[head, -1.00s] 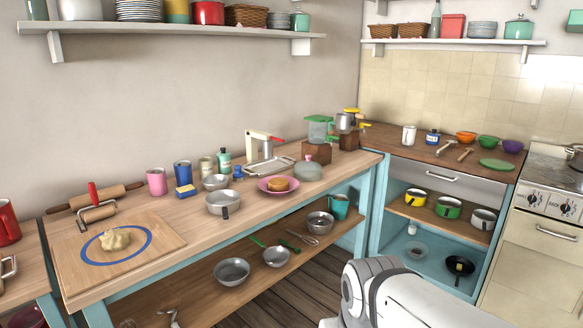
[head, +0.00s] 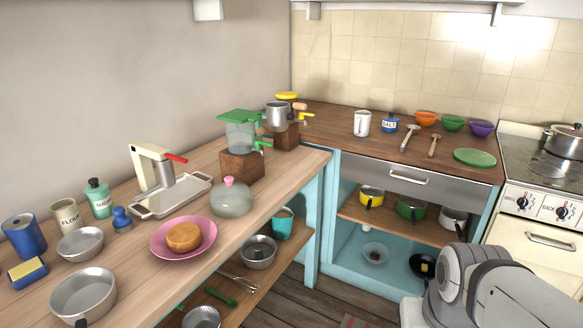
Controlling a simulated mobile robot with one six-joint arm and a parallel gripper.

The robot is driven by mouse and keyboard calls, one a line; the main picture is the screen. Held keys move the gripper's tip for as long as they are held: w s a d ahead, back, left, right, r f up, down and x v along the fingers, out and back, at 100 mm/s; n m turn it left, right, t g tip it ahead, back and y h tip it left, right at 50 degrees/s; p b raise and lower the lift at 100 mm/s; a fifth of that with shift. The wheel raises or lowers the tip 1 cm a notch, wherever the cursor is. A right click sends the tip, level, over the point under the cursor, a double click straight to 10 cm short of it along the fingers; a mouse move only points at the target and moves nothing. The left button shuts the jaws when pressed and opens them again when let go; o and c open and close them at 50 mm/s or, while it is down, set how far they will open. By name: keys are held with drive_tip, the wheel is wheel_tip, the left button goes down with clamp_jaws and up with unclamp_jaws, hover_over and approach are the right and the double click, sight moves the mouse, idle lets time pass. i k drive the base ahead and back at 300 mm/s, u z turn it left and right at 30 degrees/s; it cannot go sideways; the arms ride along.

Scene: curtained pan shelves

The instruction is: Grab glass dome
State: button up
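The glass dome (head: 231,201) is a clear, greyish cover with a pink knob on top. It stands upright on the wooden worktop near its front edge. A pink plate (head: 160,246) with a round golden cake (head: 184,237) on it sits just left of the dome, and the cake is uncovered. White and grey parts of my arm show at the lower right, well apart from the dome. My gripper's fingers are not visible.
A wooden-based blender (head: 241,167) stands behind the dome. A metal tray (head: 152,208) and a press (head: 150,166) are left of it. Metal bowls (head: 80,243) crowd the front left. A lower shelf holds a pot (head: 259,254) and a teal cup (head: 283,224). Floor is open before the cabinets.

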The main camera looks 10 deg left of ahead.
sight(231, 199)
drive_tip(key=u, duration=0.2)
drive_tip(key=i, duration=1.45)
drive_tip(key=u, duration=1.25)
drive_tip(key=i, duration=0.45)
drive_tip(key=u, duration=0.15)
drive_tip(key=k, duration=0.8)
drive_tip(key=u, duration=0.2)
drive_tip(key=i, duration=0.8)
drive_tip(key=z, duration=0.1)
